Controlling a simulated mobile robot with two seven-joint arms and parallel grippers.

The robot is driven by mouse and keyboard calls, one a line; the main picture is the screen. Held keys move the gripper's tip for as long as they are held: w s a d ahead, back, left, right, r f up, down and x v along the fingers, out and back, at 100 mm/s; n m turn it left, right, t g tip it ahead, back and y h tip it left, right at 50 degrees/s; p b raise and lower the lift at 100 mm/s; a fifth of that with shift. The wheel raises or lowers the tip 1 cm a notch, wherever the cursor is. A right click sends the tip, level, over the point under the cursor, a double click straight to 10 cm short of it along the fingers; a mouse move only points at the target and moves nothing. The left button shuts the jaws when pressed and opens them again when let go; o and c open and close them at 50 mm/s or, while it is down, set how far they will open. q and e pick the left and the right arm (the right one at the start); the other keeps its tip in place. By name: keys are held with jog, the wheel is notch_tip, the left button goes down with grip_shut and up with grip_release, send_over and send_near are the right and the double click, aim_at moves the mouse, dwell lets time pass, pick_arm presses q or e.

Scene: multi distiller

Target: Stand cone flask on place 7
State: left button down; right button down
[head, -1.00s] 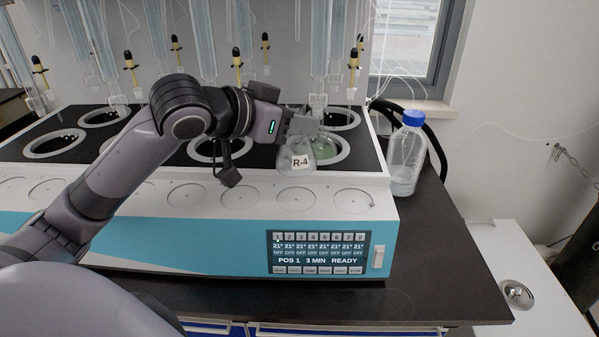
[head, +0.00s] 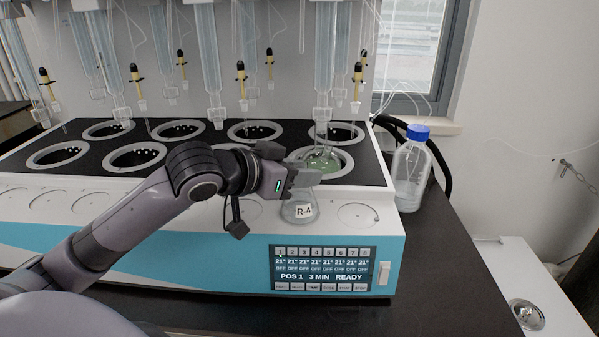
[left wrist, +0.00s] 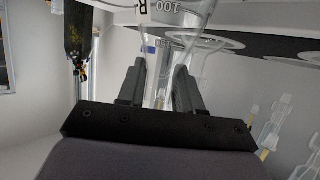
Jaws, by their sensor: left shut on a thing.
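The cone flask (head: 299,211) is clear glass with an R-4 label. My left gripper (head: 303,178) is shut on its neck and holds it upright over the white front ledge (head: 330,236) of the heater unit. In the left wrist view the gripper (left wrist: 158,88) has the neck between its fingers, with the flask's marked body (left wrist: 175,18) at the top edge. The flask's base is at the round spot left of the rightmost ledge circle (head: 357,214). I cannot tell whether it touches. No place numbers are readable on the ledge. My right gripper is not in view.
A flask with green contents (head: 322,162) sits in the front right well, close behind my gripper. Glass columns (head: 325,60) hang above the wells. A blue-capped bottle (head: 410,170) stands right of the unit. The display (head: 321,269) reads POS 1, 3 MIN, READY.

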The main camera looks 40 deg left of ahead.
pick_arm(q)
jog(key=c, duration=0.7)
grip_release()
jog(key=shift+b+v, duration=4.65)
jog(key=shift+v, duration=1.4)
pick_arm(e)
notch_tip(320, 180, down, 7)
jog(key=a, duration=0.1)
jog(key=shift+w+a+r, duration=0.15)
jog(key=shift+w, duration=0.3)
